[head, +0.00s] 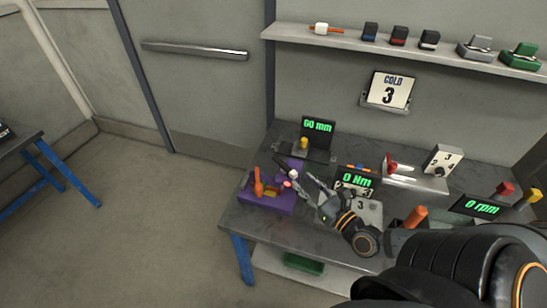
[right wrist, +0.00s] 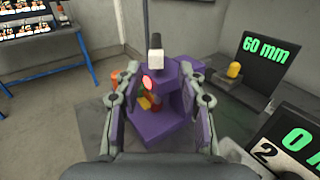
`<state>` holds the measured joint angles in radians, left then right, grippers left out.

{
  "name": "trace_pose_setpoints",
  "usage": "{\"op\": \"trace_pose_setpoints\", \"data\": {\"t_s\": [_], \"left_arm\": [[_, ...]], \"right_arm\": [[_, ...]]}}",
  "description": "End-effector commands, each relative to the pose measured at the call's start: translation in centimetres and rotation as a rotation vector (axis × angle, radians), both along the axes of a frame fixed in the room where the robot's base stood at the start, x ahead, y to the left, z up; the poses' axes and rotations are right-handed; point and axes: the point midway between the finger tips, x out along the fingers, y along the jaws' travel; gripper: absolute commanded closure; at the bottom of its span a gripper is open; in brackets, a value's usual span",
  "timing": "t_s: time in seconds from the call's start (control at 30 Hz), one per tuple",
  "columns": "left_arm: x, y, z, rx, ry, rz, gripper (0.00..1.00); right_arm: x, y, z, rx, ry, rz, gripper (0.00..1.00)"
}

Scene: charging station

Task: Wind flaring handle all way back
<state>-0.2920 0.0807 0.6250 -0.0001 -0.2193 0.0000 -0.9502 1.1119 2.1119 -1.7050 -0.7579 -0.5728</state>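A purple flaring device (head: 268,200) sits at the left end of the workbench. It has a raised purple part (right wrist: 178,75) and an orange lever (head: 258,184) on its left. A handle with a white end (head: 293,173) and a dark shaft sticks up from it; in the right wrist view this white end (right wrist: 155,62) lies between the fingers. A pink round tip (right wrist: 147,83) shows just below it. My right gripper (head: 299,174) is open, with its fingers on either side of the handle; I cannot tell whether they touch it. My left gripper is not in view.
A "60 mm" display (head: 317,126) with a yellow knob stands behind the device. A "0 Nm" display (head: 357,180) and a "0 rpm" display (head: 481,207) are to the right. A wall shelf (head: 345,39) holds several small parts. The floor at left is clear.

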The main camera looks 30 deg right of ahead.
Motion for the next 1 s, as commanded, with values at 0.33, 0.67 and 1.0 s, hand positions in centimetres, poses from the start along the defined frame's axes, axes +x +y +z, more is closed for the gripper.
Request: {"op": "trace_pose_setpoints", "data": {"t_s": [0.33, 0.67, 1.0], "left_arm": [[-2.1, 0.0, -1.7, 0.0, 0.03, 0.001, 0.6], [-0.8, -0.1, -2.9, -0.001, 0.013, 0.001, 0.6], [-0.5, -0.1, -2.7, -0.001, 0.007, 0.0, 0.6]], "right_arm": [[2.4, 0.6, -0.5, -0.028, -0.006, 0.022, 0.6], [8.5, 1.3, 0.0, -0.023, -0.004, 0.017, 0.6], [10.4, 1.7, -0.2, -0.027, 0.001, 0.022, 0.6]]}}
